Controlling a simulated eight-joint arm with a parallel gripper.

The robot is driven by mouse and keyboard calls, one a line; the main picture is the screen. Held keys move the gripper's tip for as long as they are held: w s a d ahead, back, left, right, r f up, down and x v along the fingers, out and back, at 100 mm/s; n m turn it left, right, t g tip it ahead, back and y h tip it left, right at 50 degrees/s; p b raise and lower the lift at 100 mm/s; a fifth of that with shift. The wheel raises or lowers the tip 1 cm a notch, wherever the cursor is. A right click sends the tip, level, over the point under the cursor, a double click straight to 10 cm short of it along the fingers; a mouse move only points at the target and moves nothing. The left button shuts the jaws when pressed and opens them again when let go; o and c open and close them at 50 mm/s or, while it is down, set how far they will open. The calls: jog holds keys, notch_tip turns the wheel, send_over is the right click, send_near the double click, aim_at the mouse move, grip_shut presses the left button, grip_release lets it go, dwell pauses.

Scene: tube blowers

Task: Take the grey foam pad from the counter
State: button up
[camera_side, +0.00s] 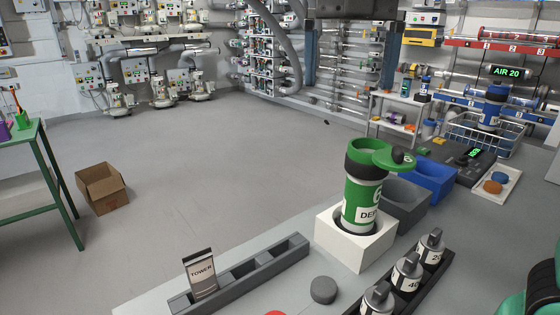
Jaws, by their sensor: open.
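A dark grey round pad (323,290), like a short disc, lies flat on the light grey counter (258,295) near the bottom of the side view. It stands apart from the things around it, with nothing on top of it. My gripper does not show in this view.
A long grey slotted rack (247,267) holding a TOWER packet (201,274) lies left of the pad. A white block (338,241) holding a green canister (361,198) stands behind it. A black rack (438,263) with several labelled weights is at right. A red thing (275,313) is cut off below.

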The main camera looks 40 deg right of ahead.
aim_at(324, 285)
notch_tip(324, 285, down, 35)
jog(key=shift+f, duration=0.1)
dwell(0.4)
jog(key=c, duration=1.3)
